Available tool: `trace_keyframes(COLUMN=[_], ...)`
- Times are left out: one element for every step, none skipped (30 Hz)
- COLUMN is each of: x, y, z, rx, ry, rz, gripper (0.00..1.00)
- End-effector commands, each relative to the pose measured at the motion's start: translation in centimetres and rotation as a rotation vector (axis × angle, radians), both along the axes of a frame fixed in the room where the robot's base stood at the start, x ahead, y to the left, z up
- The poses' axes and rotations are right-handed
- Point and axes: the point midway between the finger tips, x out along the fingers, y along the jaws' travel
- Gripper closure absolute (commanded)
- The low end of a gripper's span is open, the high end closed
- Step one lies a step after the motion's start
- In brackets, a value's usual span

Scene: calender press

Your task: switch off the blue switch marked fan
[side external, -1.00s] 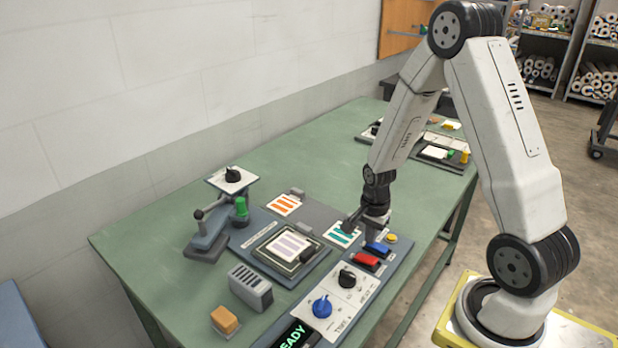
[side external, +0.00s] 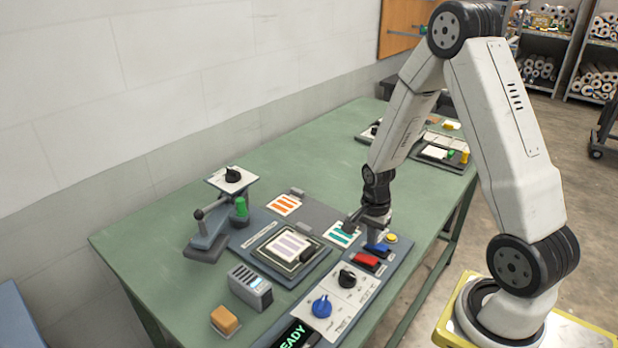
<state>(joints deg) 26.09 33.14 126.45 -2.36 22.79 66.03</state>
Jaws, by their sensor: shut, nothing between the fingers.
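The blue switch (side external: 377,249) sits on the grey control panel at the right side of the press, just behind a red switch (side external: 366,259). Its marking is too small to read, and I cannot tell which way it is tipped. My gripper (side external: 386,231) is shut and empty, pointing down right over the blue switch. Its tips partly cover the switch's far end and are very close to it or touching; I cannot tell which.
A yellow button (side external: 391,238) is beside the gripper. Black (side external: 347,277) and blue (side external: 322,307) knobs are nearer on the panel. A grey slotted box (side external: 250,287), an orange block (side external: 225,320) and a lever (side external: 208,230) stand left.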

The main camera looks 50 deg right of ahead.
Motion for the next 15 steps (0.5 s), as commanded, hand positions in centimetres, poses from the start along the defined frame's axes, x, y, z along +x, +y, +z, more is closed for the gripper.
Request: trace_keyframes(x=[-0.19, -0.28, -0.41, -0.48, -0.54, -0.61, -0.64, -0.66, -0.68, -0.69, -0.69, -0.69, -0.69, -0.69, -0.69], y=[-0.01, 0.00, 0.01, 0.01, 0.01, 0.01, 0.01, 0.00, 0.00, 0.00, 0.00, 0.00, 0.00, 0.00, 0.00], z=[0.10, 0.14, 0.19, 0.22, 0.25, 0.29, 0.31, 0.33, 0.34, 0.34, 0.34, 0.34, 0.34, 0.34, 0.34], rx=[0.000, 0.000, 0.000, 0.000, 0.000, 0.000, 0.000, 0.000, 0.000, 0.000, 0.000, 0.000, 0.000, 0.000, 0.000], ry=[0.000, 0.000, 0.001, 0.001, 0.001, 0.001, 0.001, 0.000, 0.000, 0.000, 0.000, 0.000, 0.000, 0.000, 0.000], rz=[0.000, 0.000, 0.000, 0.000, -0.001, -0.001, -0.001, -0.001, -0.001, 0.000, -0.001, 0.000, 0.000, 0.000, 0.000], gripper=[1.00, 1.00, 1.00, 1.00, 1.00, 1.00, 1.00, 1.00, 1.00, 1.00, 1.00, 1.00, 1.00, 1.00, 1.00])
